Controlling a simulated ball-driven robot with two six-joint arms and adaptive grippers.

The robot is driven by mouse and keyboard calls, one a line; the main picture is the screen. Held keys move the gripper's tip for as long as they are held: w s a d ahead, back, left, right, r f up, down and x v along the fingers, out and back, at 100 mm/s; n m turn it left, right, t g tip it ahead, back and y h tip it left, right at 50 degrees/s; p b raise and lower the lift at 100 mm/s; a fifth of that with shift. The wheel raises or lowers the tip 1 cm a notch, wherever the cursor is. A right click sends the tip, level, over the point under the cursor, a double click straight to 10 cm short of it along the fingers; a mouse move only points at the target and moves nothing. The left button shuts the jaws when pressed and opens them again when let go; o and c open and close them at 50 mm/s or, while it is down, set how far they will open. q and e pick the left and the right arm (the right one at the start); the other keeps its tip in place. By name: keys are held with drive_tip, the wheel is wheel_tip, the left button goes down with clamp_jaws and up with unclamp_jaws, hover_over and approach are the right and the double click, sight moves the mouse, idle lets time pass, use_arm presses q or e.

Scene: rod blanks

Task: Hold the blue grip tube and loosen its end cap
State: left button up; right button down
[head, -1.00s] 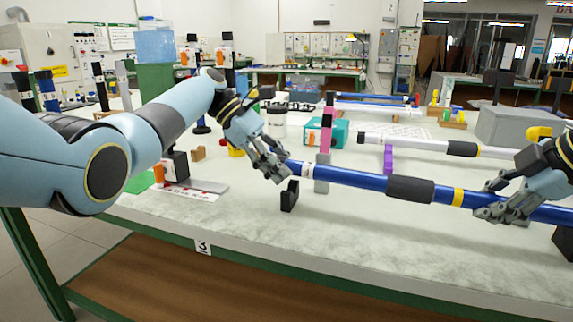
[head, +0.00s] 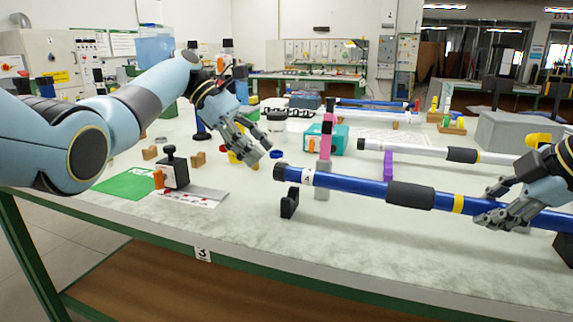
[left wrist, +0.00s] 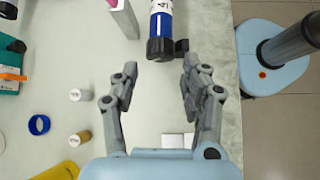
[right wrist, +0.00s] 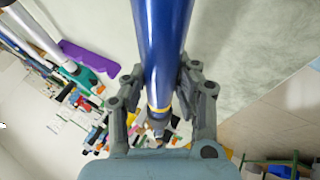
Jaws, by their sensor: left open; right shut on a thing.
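The blue grip tube (head: 340,183) lies level above the table, with a black sleeve and yellow band along it. Its dark end cap (head: 280,172) is on the tube's left end; it also shows in the left wrist view (left wrist: 160,48). My left gripper (head: 262,154) is open and empty, just up and left of the cap, apart from it. In the left wrist view the cap lies beyond my open fingertips (left wrist: 160,78). My right gripper (head: 492,206) is shut on the tube further right; the right wrist view shows the tube (right wrist: 163,45) between its fingers.
A black support (head: 289,203) and a grey-and-pink post (head: 325,150) stand near the tube's left end. A white rod (head: 410,149) lies behind, with a purple support (head: 388,165). A teal box (head: 340,138) is further back. The table's front is clear.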

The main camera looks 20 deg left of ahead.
use_arm(q)
drive_tip(key=v, duration=0.5)
drive_tip(key=shift+d+f, duration=0.1)
drive_tip(key=shift+f, duration=0.15)
use_arm(e)
drive_tip(key=shift+f, duration=0.7)
drive_tip(key=c, duration=0.9)
unclamp_jaws()
drive_tip(key=shift+c, duration=0.2)
drive_tip(key=shift+r, duration=0.15)
